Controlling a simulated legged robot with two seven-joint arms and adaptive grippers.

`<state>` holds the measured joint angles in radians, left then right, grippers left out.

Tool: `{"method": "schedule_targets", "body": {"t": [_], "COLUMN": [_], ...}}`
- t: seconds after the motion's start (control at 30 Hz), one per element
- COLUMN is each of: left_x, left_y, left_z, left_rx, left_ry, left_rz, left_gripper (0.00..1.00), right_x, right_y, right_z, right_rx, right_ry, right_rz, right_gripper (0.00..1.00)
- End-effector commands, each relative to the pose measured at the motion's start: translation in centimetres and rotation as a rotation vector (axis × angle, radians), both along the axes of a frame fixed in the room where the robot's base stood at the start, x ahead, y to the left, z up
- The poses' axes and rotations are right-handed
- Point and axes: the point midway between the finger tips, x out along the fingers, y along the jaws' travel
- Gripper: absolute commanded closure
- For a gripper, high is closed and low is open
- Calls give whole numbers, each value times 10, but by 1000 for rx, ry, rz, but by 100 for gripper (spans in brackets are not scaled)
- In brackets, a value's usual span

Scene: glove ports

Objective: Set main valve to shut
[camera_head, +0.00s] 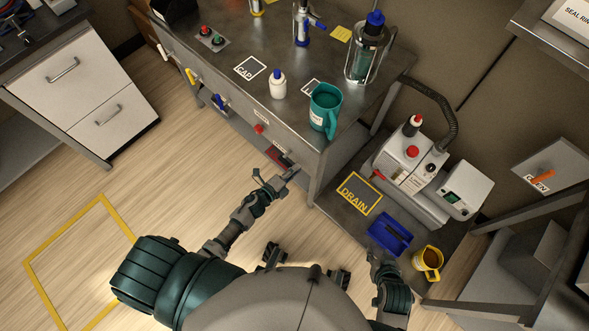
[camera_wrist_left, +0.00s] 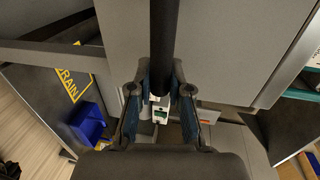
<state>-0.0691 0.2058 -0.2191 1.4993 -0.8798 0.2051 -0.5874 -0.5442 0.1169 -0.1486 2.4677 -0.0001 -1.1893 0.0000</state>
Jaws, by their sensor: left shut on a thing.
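My left gripper (camera_head: 288,176) is at the front of the steel bench, near a small dark and red part (camera_head: 278,156) below the bench's edge. In the left wrist view my left gripper (camera_wrist_left: 160,98) has its fingers shut on a dark round bar (camera_wrist_left: 162,45) that runs down from the top of the picture. I cannot tell whether this bar is the main valve's handle. An orange lever (camera_head: 543,176) sits on a grey panel at the right, with a label partly covered that seems to read OPEN. My right gripper (camera_head: 383,262) is beside the blue tray; its fingers are unclear.
The bench front (camera_head: 232,118) carries yellow, blue and red controls. A teal jug (camera_head: 325,108) and a white bottle (camera_head: 278,84) stand on top. A low shelf holds a pump unit (camera_head: 408,160), a blue tray (camera_head: 389,232) and a yellow mug (camera_head: 428,263). The floor at left is clear.

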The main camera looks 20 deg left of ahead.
Motion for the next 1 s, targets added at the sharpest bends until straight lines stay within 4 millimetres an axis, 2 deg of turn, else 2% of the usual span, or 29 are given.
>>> {"method": "schedule_targets", "body": {"t": [0.17, 0.2, 0.3, 0.67, 0.77, 1.0], "left_x": [-4, -4, -4, -6, -18, -66], "left_y": [-2, -2, -2, 1, 6, 25], "left_z": [-5, -5, -5, -2, 0, 9], "left_rx": [3, 3, 3, 2, 3, 4], "left_ry": [10, 10, 10, 4, 6, 8], "left_rz": [-5, -5, -4, -2, -2, -2], "left_gripper": [100, 80, 56, 56, 56, 56], "right_x": [0, 0, 0, 0, -1, -1], "right_y": [0, 0, 0, 0, 0, 0], "right_z": [-1, -1, -1, 0, 0, 0], "right_rx": [0, 0, 0, -1, -1, 0], "right_ry": [1, 1, 1, 2, 2, 1], "right_rz": [0, 0, 0, -1, -1, 0], "right_gripper": [60, 60, 60, 60, 60, 60]}}
